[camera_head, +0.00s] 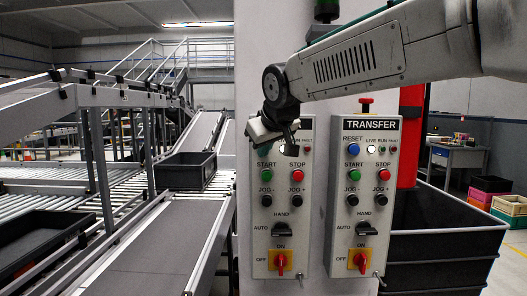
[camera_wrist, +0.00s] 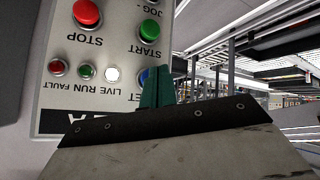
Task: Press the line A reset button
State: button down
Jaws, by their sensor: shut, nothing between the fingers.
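The left control panel (camera_head: 283,215) is grey, and my gripper (camera_head: 284,140) covers its title and upper left corner in the head view. The same panel (camera_wrist: 85,95) appears upside down in the wrist view, its black title strip mostly hidden. A blue button (camera_wrist: 144,77), at the place where the neighbouring panel has RESET, shows only as a sliver beside the green fingers. My gripper (camera_wrist: 158,88) is shut and empty, with its fingers in front of that button. I cannot tell whether they touch it. A lit white LIVE lamp (camera_wrist: 112,74) is beside it.
The TRANSFER panel (camera_head: 366,215) stands close on the right, with its own blue RESET button (camera_head: 354,149) and a red button on top (camera_head: 366,104). The green START button (camera_wrist: 150,30) is close to my fingers. Conveyors (camera_head: 150,250) run at left; a dark bin (camera_head: 440,240) is at right.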

jog(key=shift+s, duration=0.3)
jog(key=s, duration=0.5)
jog(key=shift+a, duration=0.1)
dwell(0.8)
jog(key=s+d+f+m+g+h, duration=0.1)
jog(key=s+d+f+m+g, duration=0.1)
jog(key=s+d+f, duration=0.5)
jog(key=s+d+f+m+g, duration=0.2)
jog(key=s+d+f, duration=0.5)
jog(key=s, duration=0.8)
jog(key=s+d+f+m+g+h, duration=0.1)
jog(key=s+d+f+m+g, duration=0.2)
jog(key=s+d+f, duration=0.4)
jog(key=s+d, duration=0.4)
jog(key=shift+f+g+h, duration=0.15)
jog(key=shift+g+h, duration=0.15)
